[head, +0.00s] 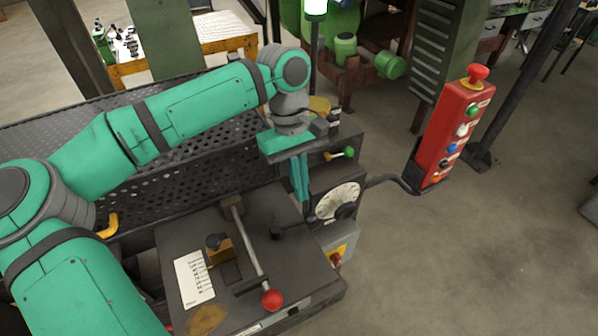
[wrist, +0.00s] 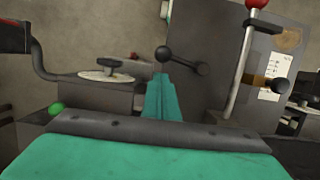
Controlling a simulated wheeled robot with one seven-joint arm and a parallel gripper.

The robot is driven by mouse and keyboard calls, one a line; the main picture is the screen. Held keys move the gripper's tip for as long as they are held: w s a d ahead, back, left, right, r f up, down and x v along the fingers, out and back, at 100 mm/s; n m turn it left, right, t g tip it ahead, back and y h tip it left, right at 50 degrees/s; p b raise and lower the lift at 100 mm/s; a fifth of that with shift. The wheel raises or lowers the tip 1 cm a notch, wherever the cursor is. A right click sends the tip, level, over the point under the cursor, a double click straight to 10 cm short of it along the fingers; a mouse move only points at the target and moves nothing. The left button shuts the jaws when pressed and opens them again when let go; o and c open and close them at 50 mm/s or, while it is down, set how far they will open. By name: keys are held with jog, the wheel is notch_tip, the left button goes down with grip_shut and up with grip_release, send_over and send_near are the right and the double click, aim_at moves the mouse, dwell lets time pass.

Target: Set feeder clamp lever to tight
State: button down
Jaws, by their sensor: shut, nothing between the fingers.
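No readable label shows which lever is the feeder clamp lever. A short black ball-ended lever (head: 276,232) sticks out beside the dial; in the wrist view its ball (wrist: 163,54) appears just beyond the fingertips, with its arm running right to a round hub. A long grey lever with a red ball (head: 272,299) lies across the machine top; its rod (wrist: 239,75) stands at the right in the wrist view. My gripper (head: 304,198) points down just above the short lever and dial; its teal fingers (wrist: 160,80) are together and empty. Contact with the lever cannot be told.
A white dial with a black knob (head: 338,201) is right of the fingers. A green-knobbed lever (head: 349,152) is behind it. A red button box (head: 455,128) stands on an arm at right. A white scale card (head: 194,277) lies on the machine top. Floor at right is clear.

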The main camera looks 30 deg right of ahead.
aim_at(295, 224)
jog(key=x, duration=0.3)
jog(key=shift+s+f, duration=0.2)
jog(key=shift+f, duration=0.05)
jog(key=shift+d, duration=0.15)
